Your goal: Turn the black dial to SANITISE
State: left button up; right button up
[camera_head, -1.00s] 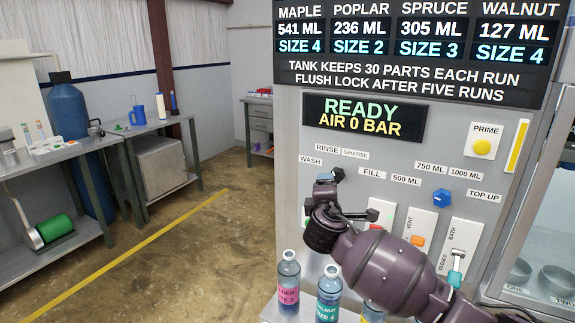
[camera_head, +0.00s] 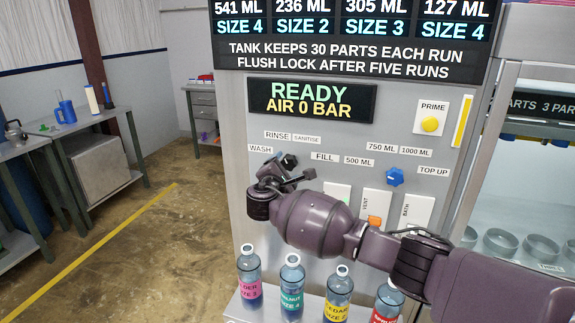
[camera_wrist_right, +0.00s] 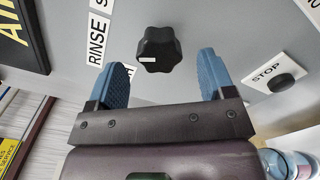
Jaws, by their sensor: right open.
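The black dial (camera_wrist_right: 158,50) has a lobed rim and stands on the grey panel in the right wrist view. Its white mark is on the left of its face, a little low, on the side of the RINSE label (camera_wrist_right: 97,42). In the head view the dial (camera_head: 289,160) is partly hidden by my right gripper (camera_head: 284,172). The SANITISE label (camera_head: 306,139) is up and right of the dial. My right gripper (camera_wrist_right: 164,78) is open with blue fingers, facing the panel. The dial shows between and just beyond its fingertips, with gaps both sides. My left gripper is out of view.
A STOP button (camera_wrist_right: 280,82) lies right of the fingers. A blue dial (camera_head: 394,177) and orange switch (camera_head: 374,221) are right of the gripper. Several bottles stand below my arm, including a pink-labelled one (camera_head: 249,285). The display (camera_head: 312,101) reads READY, AIR 0 BAR.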

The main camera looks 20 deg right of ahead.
aim_at(287, 166)
jog(key=shift+x, duration=1.8)
jog(key=shift+a, duration=0.1)
jog(key=c, duration=0.9)
